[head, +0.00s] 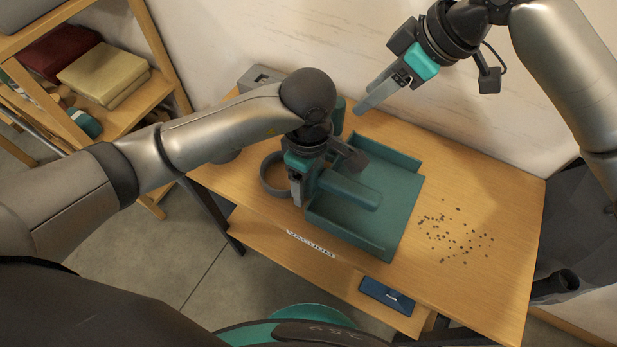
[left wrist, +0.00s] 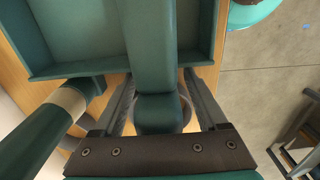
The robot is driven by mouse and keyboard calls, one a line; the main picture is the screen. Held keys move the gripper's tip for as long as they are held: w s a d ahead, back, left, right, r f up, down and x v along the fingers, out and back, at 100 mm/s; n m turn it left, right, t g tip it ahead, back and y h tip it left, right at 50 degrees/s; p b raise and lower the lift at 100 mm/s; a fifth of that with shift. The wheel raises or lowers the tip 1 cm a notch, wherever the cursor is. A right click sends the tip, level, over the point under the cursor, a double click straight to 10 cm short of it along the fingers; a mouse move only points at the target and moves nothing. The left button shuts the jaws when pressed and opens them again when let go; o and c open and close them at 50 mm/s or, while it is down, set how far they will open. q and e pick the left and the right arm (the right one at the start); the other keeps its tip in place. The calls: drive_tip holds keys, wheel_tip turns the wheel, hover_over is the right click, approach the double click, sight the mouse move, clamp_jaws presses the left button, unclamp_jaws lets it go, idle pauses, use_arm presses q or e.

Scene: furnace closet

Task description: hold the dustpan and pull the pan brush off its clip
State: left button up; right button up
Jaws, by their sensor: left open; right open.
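The teal dustpan (head: 400,190) lies on the wooden table with low raised walls, and its floor also shows in the left wrist view (left wrist: 75,35). A teal bar (head: 350,190) runs from my left gripper over the pan wall and into the pan; I take it for the pan brush, but cannot tell it from the handle. No clip can be made out. My left gripper (head: 300,190) is open, its fingers on both sides of a narrow teal grip (left wrist: 155,108) at the pan's near end. My right gripper (head: 362,106) is open and empty above the table's back edge.
Dark crumbs (head: 458,238) lie right of the pan. A dark ring (head: 268,178) stands left of it, and an upright teal cylinder (head: 339,114) behind my left gripper. A blue item (head: 387,296) is at the front edge. A shelf (head: 125,115) stands left.

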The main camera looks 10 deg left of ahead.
use_arm(q)
drive_tip(key=shift+c, duration=0.3)
clamp_jaws()
idle(0.4)
drive_tip(key=c, duration=0.6)
unclamp_jaws()
drive_tip(key=shift+c, duration=0.2)
clamp_jaws()
